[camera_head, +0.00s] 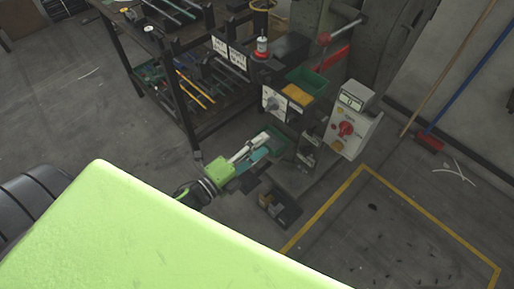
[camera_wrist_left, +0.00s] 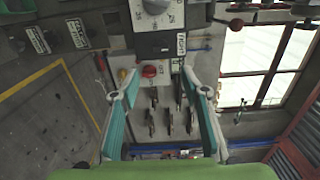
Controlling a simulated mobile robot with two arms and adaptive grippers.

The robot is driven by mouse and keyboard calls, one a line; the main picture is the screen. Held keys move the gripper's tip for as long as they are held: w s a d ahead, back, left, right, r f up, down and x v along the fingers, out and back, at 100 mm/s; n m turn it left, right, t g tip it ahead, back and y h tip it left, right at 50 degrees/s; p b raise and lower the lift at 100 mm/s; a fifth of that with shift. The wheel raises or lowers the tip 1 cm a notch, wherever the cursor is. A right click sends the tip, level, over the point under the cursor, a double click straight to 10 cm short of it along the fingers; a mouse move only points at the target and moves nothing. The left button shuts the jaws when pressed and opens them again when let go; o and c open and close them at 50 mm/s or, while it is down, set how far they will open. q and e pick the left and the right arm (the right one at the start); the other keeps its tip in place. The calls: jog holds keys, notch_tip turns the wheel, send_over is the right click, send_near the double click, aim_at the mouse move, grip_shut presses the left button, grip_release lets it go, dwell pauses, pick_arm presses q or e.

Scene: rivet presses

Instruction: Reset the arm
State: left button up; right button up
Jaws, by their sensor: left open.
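My left gripper (camera_head: 262,147) is at the end of my arm in the middle of the head view, close in front of the rivet press's lower front. In the left wrist view the two teal fingers of my left gripper (camera_wrist_left: 161,88) stand wide apart with nothing between them. The grey press front with a dial (camera_wrist_left: 155,8) and a red button (camera_wrist_left: 149,71) lies beyond the fingertips. My right gripper is in neither view.
A control box (camera_head: 346,128) with a red knob stands right of my gripper. A dark rack (camera_head: 182,95) with tools stands to the left. The floor inside the yellow line (camera_head: 427,218) is largely clear.

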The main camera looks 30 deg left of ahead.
pick_arm(q)
jog(key=shift+s+a, duration=0.15)
jog(key=shift+s, duration=0.3)
jog(key=s+a+f+n+g+y, duration=0.2)
jog(key=s+f+n, duration=0.2)
jog(key=f, duration=0.6)
jog(key=s+a+f+n+g+y, duration=0.1)
jog(key=s+f+n+g+y, duration=0.2)
jog(key=f, duration=0.7)
jog(key=s+a+f+n+g, duration=0.2)
jog(key=s+f+n, duration=0.25)
jog(key=f, duration=0.55)
jog(key=s+d+f+n+g, duration=0.1)
jog(key=s+f+n+g, duration=0.1)
jog(key=s+f, duration=0.3)
jog(key=s+f+n+g, duration=0.3)
jog(key=s+f, duration=0.3)
jog(key=s, duration=0.6)
jog(key=s+d+f+n+g+y+p, duration=0.1)
jog(key=s+f+n+g, duration=0.2)
jog(key=s, duration=0.6)
notch_tip(320, 180, down, 2)
jog(key=shift+s+d+f+g, duration=0.25)
jog(key=shift+s+d+g, duration=0.1)
jog(key=shift+g, duration=0.15)
